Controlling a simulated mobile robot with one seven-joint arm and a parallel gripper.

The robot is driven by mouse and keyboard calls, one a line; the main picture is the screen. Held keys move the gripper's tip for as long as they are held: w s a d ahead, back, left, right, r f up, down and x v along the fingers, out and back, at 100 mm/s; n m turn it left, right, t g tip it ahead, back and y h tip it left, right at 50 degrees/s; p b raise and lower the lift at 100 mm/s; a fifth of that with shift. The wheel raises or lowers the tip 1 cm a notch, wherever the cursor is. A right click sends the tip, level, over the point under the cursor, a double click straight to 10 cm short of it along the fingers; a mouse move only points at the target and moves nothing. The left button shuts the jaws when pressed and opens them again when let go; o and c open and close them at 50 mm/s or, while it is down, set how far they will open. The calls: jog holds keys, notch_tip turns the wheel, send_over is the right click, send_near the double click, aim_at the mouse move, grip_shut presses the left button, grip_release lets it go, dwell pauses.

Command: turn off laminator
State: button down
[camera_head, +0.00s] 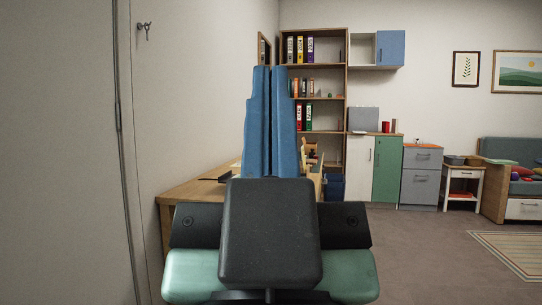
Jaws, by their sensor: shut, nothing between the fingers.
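My gripper (270,70) is in the middle of the view, its two long blue fingers together and pointing away from me. It is shut and empty. I cannot make out a laminator for certain. A wooden desk (190,190) stands ahead along the left wall, with a small dark flat item (216,179) on its left part. My fingers and the dark gripper body hide much of the desk top.
A tall shelf (343,75) with binders stands at the back. A green-doored cabinet (386,168), a grey drawer unit (421,178) and a small white table (461,188) line the back wall to the right. The floor (425,245) at right is clear, with a striped rug (515,250).

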notch_tip(320, 180, up, 46)
jog(key=p, duration=4.4)
jog(key=shift+r, duration=0.2)
